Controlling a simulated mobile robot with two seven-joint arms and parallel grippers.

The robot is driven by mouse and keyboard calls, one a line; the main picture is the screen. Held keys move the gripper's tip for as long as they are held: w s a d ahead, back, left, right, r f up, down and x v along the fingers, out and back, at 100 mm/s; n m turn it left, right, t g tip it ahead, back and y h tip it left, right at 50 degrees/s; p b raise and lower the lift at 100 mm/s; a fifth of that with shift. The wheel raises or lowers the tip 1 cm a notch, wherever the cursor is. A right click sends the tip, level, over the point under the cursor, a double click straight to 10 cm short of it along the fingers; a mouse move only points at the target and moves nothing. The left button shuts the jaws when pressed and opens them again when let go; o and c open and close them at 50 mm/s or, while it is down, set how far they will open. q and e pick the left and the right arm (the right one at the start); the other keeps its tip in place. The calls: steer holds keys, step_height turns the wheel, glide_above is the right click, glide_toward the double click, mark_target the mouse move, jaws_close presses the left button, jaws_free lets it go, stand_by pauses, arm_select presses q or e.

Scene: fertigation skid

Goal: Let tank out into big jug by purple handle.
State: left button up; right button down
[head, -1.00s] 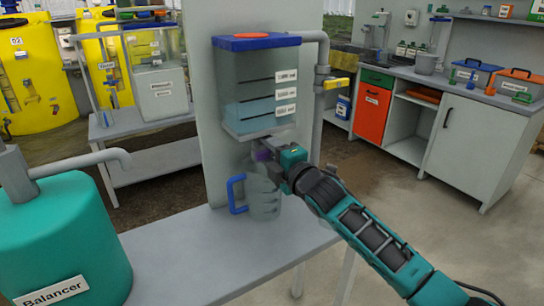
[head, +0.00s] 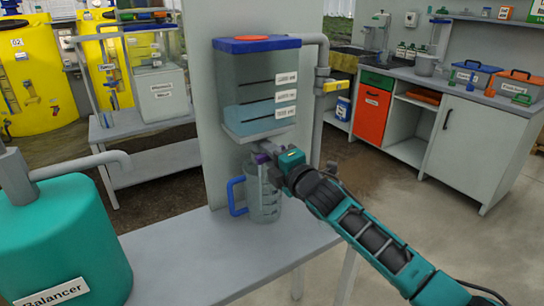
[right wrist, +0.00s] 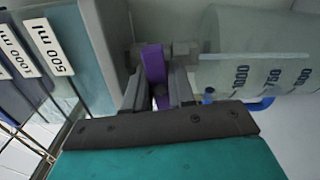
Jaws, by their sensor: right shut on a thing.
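The tank (head: 262,80) is a clear box with a blue lid and measuring lines, with blue liquid in its lower part. The big jug (head: 264,200) is clear with a blue handle and stands on the bench under the tank; it also shows in the right wrist view (right wrist: 270,45). The purple handle (right wrist: 153,65) sits on a grey valve between tank and jug. My right gripper (right wrist: 158,90) is shut on it, with one finger on each side. In the head view the gripper (head: 272,165) hides part of the valve. My left gripper is out of view.
A teal "Balancer" vessel (head: 70,235) with a grey spout stands at the bench's left. A grey pipe with a yellow handle (head: 337,86) runs right of the tank. The bench (head: 215,255) is bare in front of the jug.

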steer(key=n, duration=0.8)
steer(key=shift+r+p, duration=0.1)
steer(key=shift+p, duration=0.25)
steer(key=n, duration=0.4)
steer(key=shift+p, duration=0.3)
steer(key=n, duration=0.2)
steer(key=shift+n, duration=0.3)
steer(key=c, duration=0.9)
jaws_free()
